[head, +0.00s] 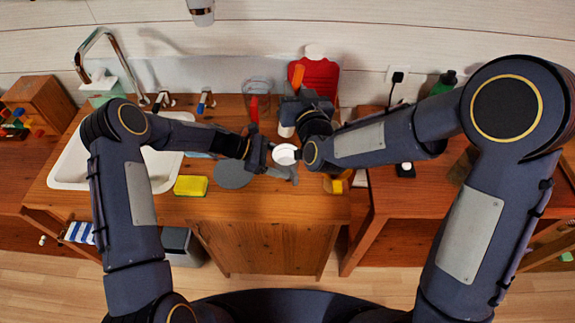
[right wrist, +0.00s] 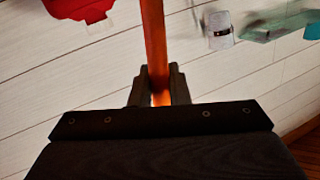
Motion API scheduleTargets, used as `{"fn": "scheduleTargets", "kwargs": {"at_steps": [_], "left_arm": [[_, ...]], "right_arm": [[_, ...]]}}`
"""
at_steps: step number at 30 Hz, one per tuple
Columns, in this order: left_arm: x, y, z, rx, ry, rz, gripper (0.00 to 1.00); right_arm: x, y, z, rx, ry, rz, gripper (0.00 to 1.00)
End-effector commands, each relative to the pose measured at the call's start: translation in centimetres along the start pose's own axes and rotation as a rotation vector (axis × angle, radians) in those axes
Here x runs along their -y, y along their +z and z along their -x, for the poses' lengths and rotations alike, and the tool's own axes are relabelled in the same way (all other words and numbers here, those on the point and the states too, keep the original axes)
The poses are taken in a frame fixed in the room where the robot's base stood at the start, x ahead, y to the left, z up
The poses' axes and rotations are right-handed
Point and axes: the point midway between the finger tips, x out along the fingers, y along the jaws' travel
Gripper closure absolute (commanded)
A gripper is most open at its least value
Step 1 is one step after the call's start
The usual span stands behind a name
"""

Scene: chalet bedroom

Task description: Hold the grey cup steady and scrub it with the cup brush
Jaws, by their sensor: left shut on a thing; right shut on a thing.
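The grey cup (head: 285,154) is at the middle of the wooden counter, its pale round opening facing up in the head view. My left gripper (head: 272,156) is shut on it from the left, and its fingers hide part of the cup. My right gripper (head: 303,108) is shut on the cup brush's orange handle (head: 297,74), behind the cup. In the right wrist view the orange handle (right wrist: 154,40) runs between the closed fingers (right wrist: 158,90). A white part (head: 286,130), seemingly the brush head, shows below the right gripper. I cannot tell whether it touches the cup.
A yellow sponge (head: 190,186) and a grey disc (head: 233,174) lie left of the cup. The white sink (head: 70,170) with a tap (head: 97,36) is further left. A clear container with a red item (head: 254,108) and a red board-like thing (head: 322,76) stand behind.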

Motion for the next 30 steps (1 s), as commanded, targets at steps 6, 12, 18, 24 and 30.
{"fn": "scheduleTargets", "kwargs": {"at_steps": [6,12,18,24,30], "left_arm": [[0.0,0.0,0.0,0.0,0.0,0.0,0.45],[0.0,0.0,0.0,0.0,0.0,0.0,0.2],[0.0,0.0,0.0,0.0,0.0,0.0,0.07],[0.0,0.0,0.2,0.0,0.001,0.0,0.07],[-0.1,0.0,2.6,-0.002,0.004,-0.002,0.07]], "right_arm": [[0.0,0.0,0.0,0.0,0.0,0.0,1.0],[0.0,0.0,0.0,0.0,0.0,0.0,1.0],[0.0,0.0,0.0,0.0,0.001,0.0,1.0],[0.0,0.0,0.0,0.0,0.0,0.0,1.0],[0.0,0.0,0.0,0.0,0.0,0.0,1.0]]}}
